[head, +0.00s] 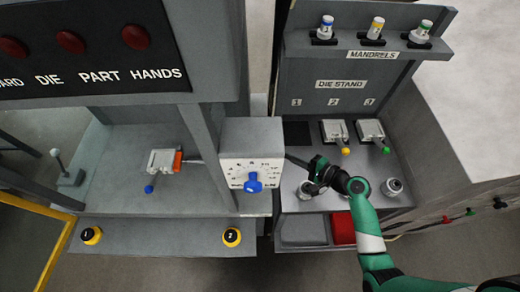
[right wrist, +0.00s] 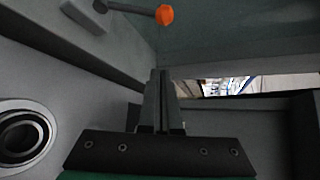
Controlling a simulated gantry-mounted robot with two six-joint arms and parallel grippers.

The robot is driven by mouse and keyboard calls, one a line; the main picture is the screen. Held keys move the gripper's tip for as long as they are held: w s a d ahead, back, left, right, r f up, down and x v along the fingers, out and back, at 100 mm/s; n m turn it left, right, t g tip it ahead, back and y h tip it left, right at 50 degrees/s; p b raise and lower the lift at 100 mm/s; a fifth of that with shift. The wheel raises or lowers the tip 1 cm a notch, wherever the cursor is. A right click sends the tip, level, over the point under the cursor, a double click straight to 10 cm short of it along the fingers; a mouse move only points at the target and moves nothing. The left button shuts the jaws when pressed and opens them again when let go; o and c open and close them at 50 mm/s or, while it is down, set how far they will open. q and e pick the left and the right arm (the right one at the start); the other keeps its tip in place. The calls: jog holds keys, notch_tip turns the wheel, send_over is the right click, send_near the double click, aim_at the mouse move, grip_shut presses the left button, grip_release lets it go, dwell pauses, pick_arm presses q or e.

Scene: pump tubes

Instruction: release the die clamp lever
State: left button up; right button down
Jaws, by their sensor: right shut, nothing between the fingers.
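In the right wrist view an orange knob (right wrist: 165,14) sits on a thin grey lever (right wrist: 130,8) at the top. I cannot tell for certain which lever this is in the head view. In the head view a grey die (head: 158,166) with a blue ball (head: 149,189) sits on the machine bed, an orange-red block (head: 178,161) at its right side. My right gripper (head: 290,158) is right of the dial box, pointing left toward it; its fingers (right wrist: 160,74) are shut and empty, apart from the orange knob. My left gripper is not in view.
The dial box (head: 252,143) with a blue knob stands between the machine bed and my right gripper. The die stand (head: 340,84) on the right holds two dies with yellow and green balls. A lever with a pale knob (head: 56,153) stands at the far left.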

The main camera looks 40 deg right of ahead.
jog(key=w+a+f, duration=0.1)
jog(key=w+a, duration=0.3)
jog(key=w, duration=0.4)
jog(key=shift+w+b, duration=0.15)
jog(key=shift+b, duration=0.15)
jog(key=shift+a+f, duration=0.15)
jog(key=shift+f, duration=0.05)
